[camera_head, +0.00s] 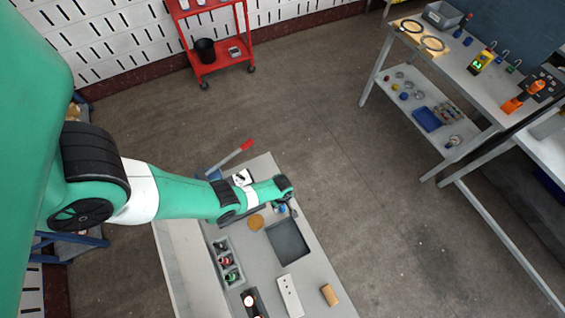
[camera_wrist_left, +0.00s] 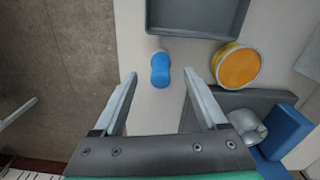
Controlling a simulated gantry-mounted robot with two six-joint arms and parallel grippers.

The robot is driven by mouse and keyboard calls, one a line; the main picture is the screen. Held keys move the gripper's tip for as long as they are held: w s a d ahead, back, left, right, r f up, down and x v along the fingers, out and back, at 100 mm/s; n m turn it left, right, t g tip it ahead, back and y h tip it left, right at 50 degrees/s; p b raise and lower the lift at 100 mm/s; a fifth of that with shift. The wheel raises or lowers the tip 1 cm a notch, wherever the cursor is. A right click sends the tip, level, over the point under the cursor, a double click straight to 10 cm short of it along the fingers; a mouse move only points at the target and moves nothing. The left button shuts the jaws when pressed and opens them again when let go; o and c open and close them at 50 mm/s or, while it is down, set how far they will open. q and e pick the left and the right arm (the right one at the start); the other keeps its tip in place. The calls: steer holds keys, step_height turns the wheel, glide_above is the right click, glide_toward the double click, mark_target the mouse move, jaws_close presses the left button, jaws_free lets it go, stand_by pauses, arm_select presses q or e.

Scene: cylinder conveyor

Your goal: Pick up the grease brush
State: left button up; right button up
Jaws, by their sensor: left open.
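A small blue object with a pale end, likely the grease brush (camera_wrist_left: 160,70), lies on the table in the left wrist view, left of a round orange tin (camera_wrist_left: 238,67). My left gripper (camera_wrist_left: 160,76) is open, with one finger on each side of the blue object in that view; I cannot tell the height between them. In the head view my left gripper (camera_head: 288,208) is over the far right part of the table, and a bit of blue (camera_head: 279,209) shows beside it. The orange tin (camera_head: 256,222) is to its left. My right gripper is not in view.
A dark grey tray (camera_head: 288,241) is just in front of the gripper. A bin with several compartments (camera_head: 229,262), a white strip (camera_head: 289,296) and a tan block (camera_head: 329,294) are also on the table. A grey and blue object (camera_wrist_left: 285,130) is at the wrist view's right.

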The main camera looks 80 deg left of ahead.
arm_select(q)
step_height(320, 180, down, 5)
steer(key=b, duration=0.5)
steer(key=shift+d+f, duration=0.1)
steer(key=shift+f, duration=0.05)
jaws_close()
